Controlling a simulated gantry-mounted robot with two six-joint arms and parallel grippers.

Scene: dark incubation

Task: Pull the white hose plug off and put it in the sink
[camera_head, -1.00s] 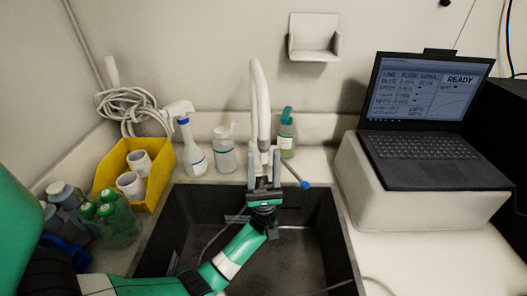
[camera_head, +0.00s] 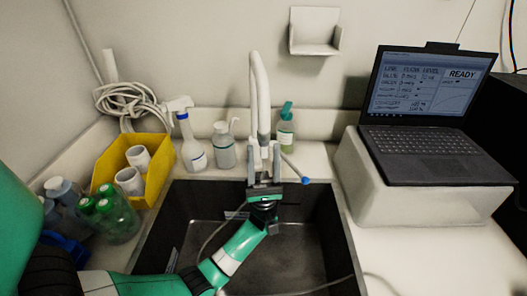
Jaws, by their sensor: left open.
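The dark sink (camera_head: 200,220) lies in the middle of the counter. A white curved tap hose (camera_head: 262,100) rises behind its back edge. My left gripper (camera_head: 264,162) is open at the back of the sink, its two fingers pointing up on either side of the lower end of the tap hose. A white hose plug cannot be made out apart from the hose end between the fingers; I cannot tell whether the fingers touch it. A thin lever with a blue tip (camera_head: 305,181) sticks out to the right of the fingers. My right gripper is not in view.
A yellow bin (camera_head: 155,172) with white cups, green-capped bottles (camera_head: 118,215) and a coiled hose (camera_head: 128,103) stand at left. Spray and pump bottles (camera_head: 190,147) line the back. A laptop (camera_head: 425,100) on a white block (camera_head: 415,212) stands at right. The sink basin has free room.

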